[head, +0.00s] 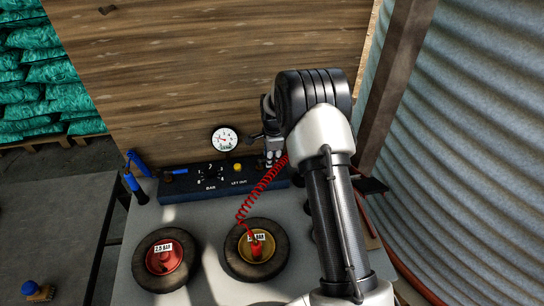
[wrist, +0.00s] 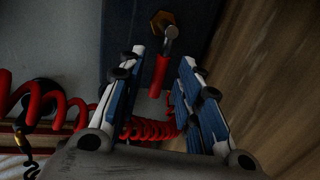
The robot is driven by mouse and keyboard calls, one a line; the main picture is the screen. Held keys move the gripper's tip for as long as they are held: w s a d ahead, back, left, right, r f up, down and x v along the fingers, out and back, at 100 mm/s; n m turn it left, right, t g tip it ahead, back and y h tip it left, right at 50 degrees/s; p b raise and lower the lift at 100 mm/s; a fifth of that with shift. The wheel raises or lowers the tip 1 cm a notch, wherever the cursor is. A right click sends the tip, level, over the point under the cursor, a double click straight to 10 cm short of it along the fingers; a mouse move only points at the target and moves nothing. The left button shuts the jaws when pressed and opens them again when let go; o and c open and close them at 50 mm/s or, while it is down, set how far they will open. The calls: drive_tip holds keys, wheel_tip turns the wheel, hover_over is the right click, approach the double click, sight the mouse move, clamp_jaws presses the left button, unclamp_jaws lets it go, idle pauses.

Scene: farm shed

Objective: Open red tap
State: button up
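The red tap shows in the wrist view as a red handle (wrist: 159,76) on a metal lever, joined to a brass fitting (wrist: 162,20) on the dark panel. My gripper (wrist: 164,57) is open, with one blue-padded finger on each side of the red handle. A gap shows between the handle and each finger, so it is not gripped. In the head view my arm (head: 325,160) covers the right end of the panel (head: 215,186), and the red tap is hidden there.
A coiled red hose (head: 262,190) runs from behind my arm to a wheel (head: 240,262); in the wrist view its coils (wrist: 150,130) pass below and between my fingers. A blue-handled tap (head: 178,171) and a gauge (head: 226,140) are to the left. A wooden wall (head: 215,70) stands close behind.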

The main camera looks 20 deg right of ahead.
drive_tip(key=shift+c, duration=0.4)
clamp_jaws()
